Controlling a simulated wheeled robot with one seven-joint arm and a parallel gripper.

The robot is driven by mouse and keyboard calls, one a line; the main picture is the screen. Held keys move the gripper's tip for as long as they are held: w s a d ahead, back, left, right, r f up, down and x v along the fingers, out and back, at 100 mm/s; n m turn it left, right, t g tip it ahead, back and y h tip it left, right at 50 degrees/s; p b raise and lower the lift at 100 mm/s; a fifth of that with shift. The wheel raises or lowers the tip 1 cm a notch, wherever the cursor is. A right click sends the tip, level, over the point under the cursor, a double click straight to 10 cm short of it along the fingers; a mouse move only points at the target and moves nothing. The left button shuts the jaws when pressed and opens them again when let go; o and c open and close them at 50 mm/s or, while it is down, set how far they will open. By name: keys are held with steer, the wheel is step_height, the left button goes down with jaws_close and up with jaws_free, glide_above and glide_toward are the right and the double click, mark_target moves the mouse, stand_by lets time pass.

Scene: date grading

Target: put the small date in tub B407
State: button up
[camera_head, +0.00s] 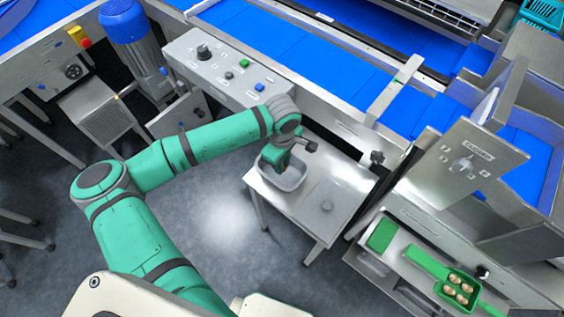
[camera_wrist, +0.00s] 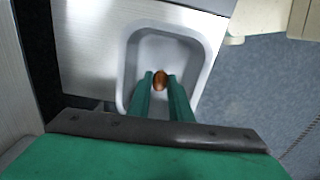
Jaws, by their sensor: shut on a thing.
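A small brown date (camera_wrist: 160,80) is held between the two green fingertips of my gripper (camera_wrist: 160,82), which is shut on it. In the wrist view the date appears over the inside of a grey tub (camera_wrist: 160,48); how high it is above the tub's floor I cannot tell. In the head view my gripper (camera_head: 277,160) points down at the same grey tub (camera_head: 287,184), which stands on a small steel table (camera_head: 335,225). The date does not show clearly in the head view. I can read no label on the tub.
A control box (camera_head: 225,65) with knobs and buttons and the blue conveyor (camera_head: 290,50) lie behind the table. At the right, a green container (camera_head: 437,290) holds several dates beside a steel machine (camera_head: 465,165). The table's right part carries a small round grey spot.

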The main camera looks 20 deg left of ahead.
steer(key=shift+f, duration=0.45)
stand_by(0.4)
steer(key=o, duration=0.8)
steer(key=shift+c, duration=0.2)
steer(key=shift+r, duration=0.1)
step_height(320, 180, up, 11)
steer(key=shift+s+f, duration=0.1)
steer(key=shift+f, duration=0.1)
